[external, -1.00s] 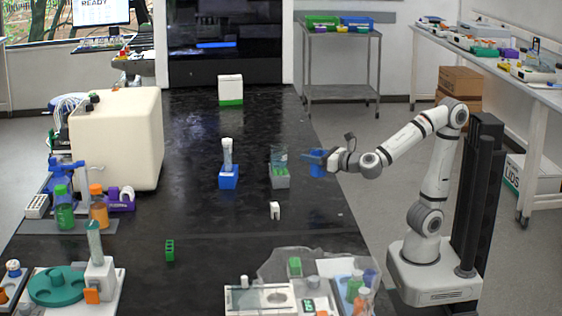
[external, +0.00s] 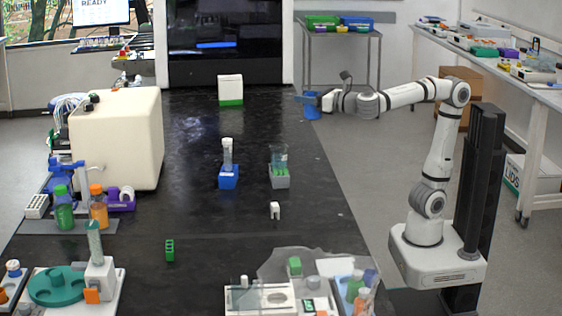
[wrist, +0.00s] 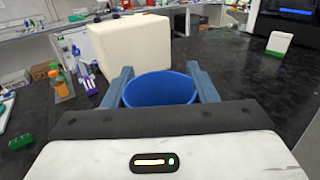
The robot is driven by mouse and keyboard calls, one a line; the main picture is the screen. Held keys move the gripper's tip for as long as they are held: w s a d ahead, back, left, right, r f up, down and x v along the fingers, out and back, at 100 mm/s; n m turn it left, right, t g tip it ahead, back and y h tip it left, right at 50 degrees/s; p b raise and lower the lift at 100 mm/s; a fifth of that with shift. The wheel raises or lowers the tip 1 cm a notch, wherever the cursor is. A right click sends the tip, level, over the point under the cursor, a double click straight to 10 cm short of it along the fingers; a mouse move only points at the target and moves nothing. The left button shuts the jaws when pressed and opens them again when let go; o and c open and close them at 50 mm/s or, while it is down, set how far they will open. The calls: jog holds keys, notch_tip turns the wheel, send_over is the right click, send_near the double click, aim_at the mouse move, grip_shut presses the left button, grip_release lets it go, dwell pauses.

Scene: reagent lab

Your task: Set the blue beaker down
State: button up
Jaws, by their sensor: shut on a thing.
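The blue beaker (external: 311,106) is held in my gripper (external: 318,101), at the right edge of the black bench in the external view. In the wrist view the beaker's open blue rim (wrist: 158,89) sits between my two fingers, and my gripper (wrist: 162,82) is shut on it. The beaker looks upright and raised above the bench level. Its lower part is hidden in the wrist view.
The black bench (external: 200,130) has free room around its middle. A blue holder with a cylinder (external: 228,177) and a grey holder with a glass beaker (external: 279,180) stand there. A white and green box (external: 230,90) stands farther back. A large cream machine (external: 118,135) is at left.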

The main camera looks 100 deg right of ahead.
jog(key=w+a+f+b, duration=0.1)
jog(key=w+a+f, duration=0.4)
jog(key=w, duration=0.4)
jog(key=w+a+f+b, duration=0.1)
jog(key=w+a+f, duration=0.3)
jog(key=w+f, duration=0.4)
jog(key=w+a+f+b, duration=0.1)
jog(key=w+a+f, duration=0.3)
jog(key=w, duration=0.7)
jog(key=shift+s+f+b, duration=0.15)
jog(key=shift+f+b, duration=1.85)
jog(key=shift+f, duration=3.3)
jog(key=shift+f, duration=0.1)
jog(key=shift+f, duration=0.15)
jog(key=o, duration=1)
jog(key=shift+c, duration=0.2)
